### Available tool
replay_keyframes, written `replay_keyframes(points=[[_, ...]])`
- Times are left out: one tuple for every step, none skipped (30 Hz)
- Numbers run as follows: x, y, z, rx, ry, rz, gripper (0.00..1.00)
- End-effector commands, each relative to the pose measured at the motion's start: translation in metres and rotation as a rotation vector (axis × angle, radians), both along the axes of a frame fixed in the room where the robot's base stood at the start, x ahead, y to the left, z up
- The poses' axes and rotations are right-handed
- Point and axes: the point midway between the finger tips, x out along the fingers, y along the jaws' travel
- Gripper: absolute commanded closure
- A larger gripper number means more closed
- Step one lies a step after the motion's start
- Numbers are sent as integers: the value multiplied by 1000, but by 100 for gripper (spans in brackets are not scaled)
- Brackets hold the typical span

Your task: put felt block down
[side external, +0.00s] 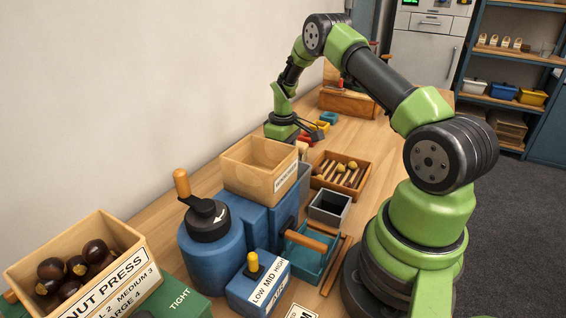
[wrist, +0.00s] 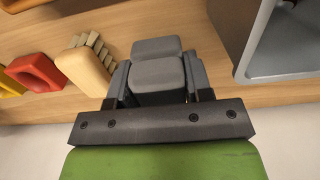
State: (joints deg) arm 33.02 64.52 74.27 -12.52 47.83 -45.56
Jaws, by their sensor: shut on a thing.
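In the wrist view a grey block (wrist: 158,74), which looks like the felt block, sits between the two dark fingers of my gripper (wrist: 157,85). The gripper is shut on it. The block shows as two rounded grey parts, one beyond the other, over the wooden table. In the side external view my gripper (side external: 312,134) is low over the back of the table, behind the light wooden box. There the block cannot be told apart from the dark fingers. Whether it touches the table is unclear.
A red piece (wrist: 35,72) and a tan ridged piece (wrist: 84,68) lie left of the fingers. A grey open container (wrist: 285,45) stands close on the right. The wooden box (side external: 262,170), a slatted tray (side external: 341,172) and the blue machine (side external: 213,250) stand nearer the camera.

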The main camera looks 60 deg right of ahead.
Motion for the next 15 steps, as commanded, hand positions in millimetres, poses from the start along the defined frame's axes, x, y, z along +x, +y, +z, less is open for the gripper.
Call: replay_keyframes(points=[[-1, 0, -10, 3, 3, -1, 94], [-1, 0, -15, 2, 3, -1, 94], [0, 0, -20, 2, 3, -2, 94], [0, 0, -23, 2, 3, -2, 94], [0, 0, -26, 2, 2, -2, 94], [0, 0, -27, 1, 0, -2, 94], [0, 0, -28, 0, 0, -2, 94], [0, 0, -28, 0, -1, -2, 94], [0, 0, -28, 0, -1, -2, 94], [0, 0, -28, 0, -1, -2, 94], [0, 0, -28, 0, -1, -2, 94], [0, 0, -28, 0, -1, -2, 94], [0, 0, -28, 0, 0, -2, 94], [0, 0, -28, 0, 0, -1, 94], [0, 0, -29, 0, 0, -1, 94]])
